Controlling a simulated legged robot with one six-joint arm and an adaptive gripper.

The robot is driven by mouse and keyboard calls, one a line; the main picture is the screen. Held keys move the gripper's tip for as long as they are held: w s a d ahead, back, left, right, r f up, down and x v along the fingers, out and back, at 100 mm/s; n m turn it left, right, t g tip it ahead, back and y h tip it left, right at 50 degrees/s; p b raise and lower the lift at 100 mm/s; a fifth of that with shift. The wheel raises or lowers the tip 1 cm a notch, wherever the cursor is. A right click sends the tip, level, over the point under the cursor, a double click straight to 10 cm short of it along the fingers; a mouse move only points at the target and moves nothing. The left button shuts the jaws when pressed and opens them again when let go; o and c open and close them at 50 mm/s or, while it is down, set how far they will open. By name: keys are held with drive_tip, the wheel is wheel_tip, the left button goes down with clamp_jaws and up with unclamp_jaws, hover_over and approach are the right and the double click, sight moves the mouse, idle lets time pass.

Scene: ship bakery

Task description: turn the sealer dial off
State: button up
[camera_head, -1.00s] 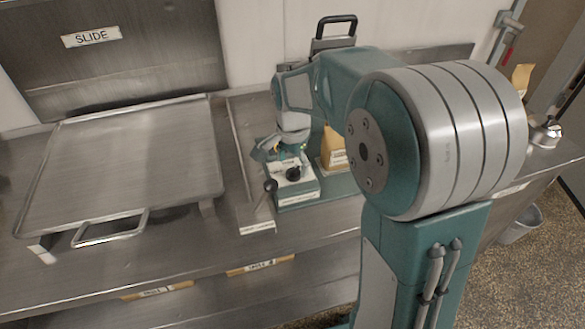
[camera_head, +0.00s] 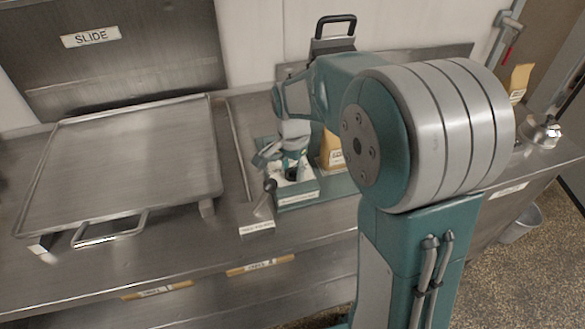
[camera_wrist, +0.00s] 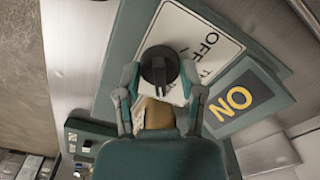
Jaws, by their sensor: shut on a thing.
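The black sealer dial (camera_wrist: 158,66) sits on a white plate lettered OFF (camera_wrist: 208,42) in the wrist view. A lit-looking yellow ON sign (camera_wrist: 237,101) on a dark square is at the right of it. My gripper (camera_wrist: 160,80) has one finger on each side of the dial and is shut on it. In the head view my gripper (camera_head: 291,168) reaches down onto the small teal and white sealer (camera_head: 298,199) and hides the dial there.
A lever with a black ball knob (camera_head: 269,186) stands just left of the sealer. A tan packet (camera_head: 331,150) is close behind it, on the right. A large steel tray with a front handle (camera_head: 112,232) lies at the left. A kettle-like metal pot (camera_head: 541,134) stands far right.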

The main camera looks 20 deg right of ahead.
drive_tip(key=shift+n, duration=0.3)
drive_tip(key=n, duration=0.5)
drive_tip(key=shift+f+n, duration=0.1)
drive_tip(key=shift+n, duration=0.3)
drive_tip(key=n, duration=1.1)
drive_tip(key=shift+n, duration=0.3)
drive_tip(key=n, duration=0.5)
drive_tip(key=shift+n, duration=0.3)
drive_tip(key=o, duration=1.2)
drive_tip(key=shift+c, duration=0.2)
